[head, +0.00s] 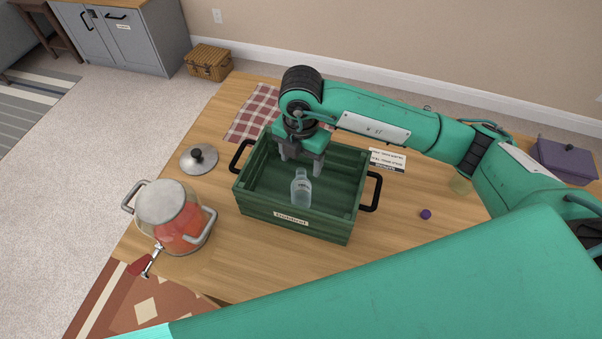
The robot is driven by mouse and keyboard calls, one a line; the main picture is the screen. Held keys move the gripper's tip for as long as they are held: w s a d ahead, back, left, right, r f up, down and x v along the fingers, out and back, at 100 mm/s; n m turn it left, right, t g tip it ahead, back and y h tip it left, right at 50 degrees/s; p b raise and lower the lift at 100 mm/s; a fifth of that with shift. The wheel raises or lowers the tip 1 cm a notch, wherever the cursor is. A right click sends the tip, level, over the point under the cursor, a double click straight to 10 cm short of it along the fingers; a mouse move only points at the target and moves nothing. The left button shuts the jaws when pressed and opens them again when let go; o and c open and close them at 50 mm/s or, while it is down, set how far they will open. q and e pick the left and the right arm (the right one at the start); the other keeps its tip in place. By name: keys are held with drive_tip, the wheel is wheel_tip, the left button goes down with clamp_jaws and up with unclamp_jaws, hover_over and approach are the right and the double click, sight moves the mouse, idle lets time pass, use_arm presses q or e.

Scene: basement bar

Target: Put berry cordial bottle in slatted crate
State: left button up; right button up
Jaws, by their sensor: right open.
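The green slatted crate (262,205) stands on the wooden table, with black handles at both ends and a label on its front. A pale, see-through bottle (301,188) stands upright inside it, near the front wall; I take it for the berry cordial bottle, though no label can be read. My right gripper (301,160) reaches in from the right and points down over the crate, just behind the bottle's neck. Its fingers are open and apart, with nothing held between them. My left gripper is out of view.
A glass-and-metal pot (172,208) with red contents and a tap stands left of the crate. Table front right of the crate is partly clear.

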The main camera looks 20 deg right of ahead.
drive_tip(key=shift+r, duration=2.1)
